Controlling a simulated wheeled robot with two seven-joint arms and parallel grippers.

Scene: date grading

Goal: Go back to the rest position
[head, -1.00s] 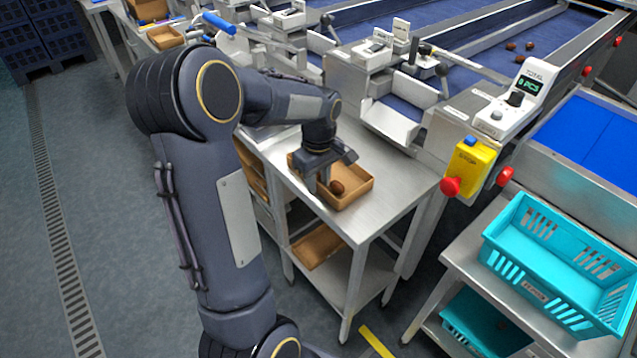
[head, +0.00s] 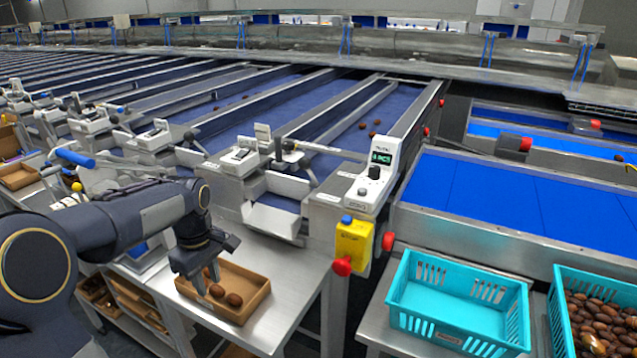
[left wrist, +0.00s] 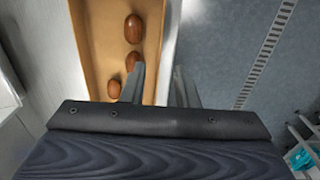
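An open tan tray (head: 256,305) stands on a steel side table and holds brown dates (head: 234,299). The left wrist view shows three dates (left wrist: 135,28) in the tray (left wrist: 98,40). My left gripper (head: 207,279) is over the tray, pointing down. In the left wrist view its two fingers (left wrist: 161,85) stand apart with no date between them. One finger overlaps the tray's inside close to two dates, and the other shows past the tray's wall. Whether a finger touches anything is not clear. My right gripper is not in view.
The steel table (head: 290,272) has bare room right of the tray. A grading machine with a display box (head: 377,175) and a yellow stop-button box (head: 353,247) stands behind. An empty turquoise crate (head: 455,325) and a crate of dates (head: 600,285) are at right.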

